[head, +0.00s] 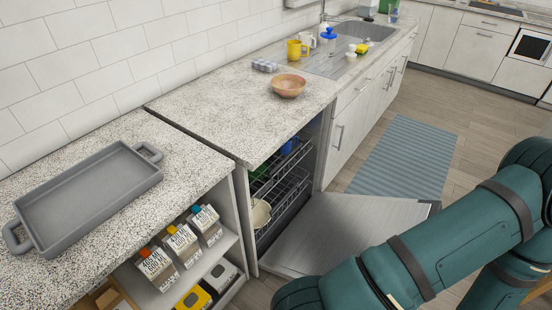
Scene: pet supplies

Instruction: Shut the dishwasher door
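The dishwasher (314,150) is under the counter in the middle of the head view. Its door (345,232) is folded down and lies open, low above the floor, with its pale inner face up. Two dish racks (283,188) show inside the opening, with a bowl (261,213) and green and blue items in them. My teal arm comes in from the right and crosses in front of the door's near right part, hiding some of it. Neither gripper shows in the view.
An open shelf with cartons (182,243) stands left of the dishwasher. A grey tray (90,195) and a wooden bowl (288,85) are on the counters. A blue striped mat (405,160) lies on the floor beyond the door. Floor to the right of the mat is clear.

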